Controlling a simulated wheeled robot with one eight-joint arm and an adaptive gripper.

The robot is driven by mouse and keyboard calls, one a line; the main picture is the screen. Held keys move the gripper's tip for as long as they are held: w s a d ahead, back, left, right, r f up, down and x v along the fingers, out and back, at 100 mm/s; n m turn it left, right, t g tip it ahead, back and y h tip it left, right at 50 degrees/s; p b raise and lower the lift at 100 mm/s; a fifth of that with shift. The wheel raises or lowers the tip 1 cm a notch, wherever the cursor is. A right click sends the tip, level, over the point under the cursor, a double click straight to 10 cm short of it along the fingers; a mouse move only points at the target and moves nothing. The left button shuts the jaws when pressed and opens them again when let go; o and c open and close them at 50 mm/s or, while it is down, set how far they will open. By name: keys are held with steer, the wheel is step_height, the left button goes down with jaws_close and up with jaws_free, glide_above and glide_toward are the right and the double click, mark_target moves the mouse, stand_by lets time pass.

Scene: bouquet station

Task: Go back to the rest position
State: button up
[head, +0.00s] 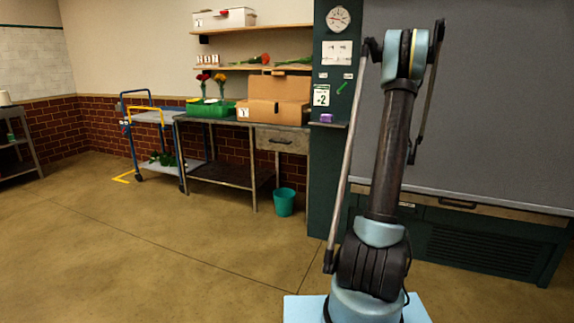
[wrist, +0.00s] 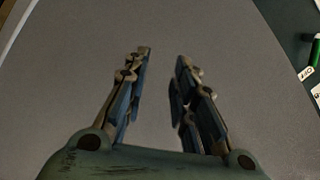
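My gripper (wrist: 162,85) shows in the wrist view with its two fingers apart and nothing between them. A plain grey surface fills the view behind the fingers. In the head view my arm stands upright on the right, in front of a large grey panel (head: 500,110); the gripper's fingers cannot be made out there. No part of the arm is seen touching anything.
A work table (head: 225,175) at the back holds a green tray (head: 211,106), a cardboard box (head: 273,110) and flowers. A blue-and-yellow trolley (head: 153,117) stands left of it. A teal bin (head: 284,202) is on the floor.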

steer(key=s+a+r+n+g+y, duration=0.3)
steer(key=s+a+n+g+y, duration=0.35)
steer(key=s+a, duration=1.75)
steer(key=s+a+f+n+g+h, duration=0.1)
steer(key=s+f, duration=0.3)
steer(key=s, duration=0.7)
steer(key=s+a+f+n+g, duration=0.3)
steer(key=s+a+f+n, duration=0.1)
steer(key=s, duration=0.8)
steer(key=s+a+f+n+g+h, duration=0.1)
steer(key=s+a+f+n+g, duration=0.1)
steer(key=s, duration=1)
step_height(320, 180, down, 2)
steer(key=shift+a+f+n+h, duration=0.1)
steer(key=shift+a+n+h, duration=0.25)
steer(key=shift+n, duration=0.2)
steer(key=shift+g, duration=0.25)
steer(key=shift+w+f, duration=0.2)
steer(key=shift+w, duration=0.2)
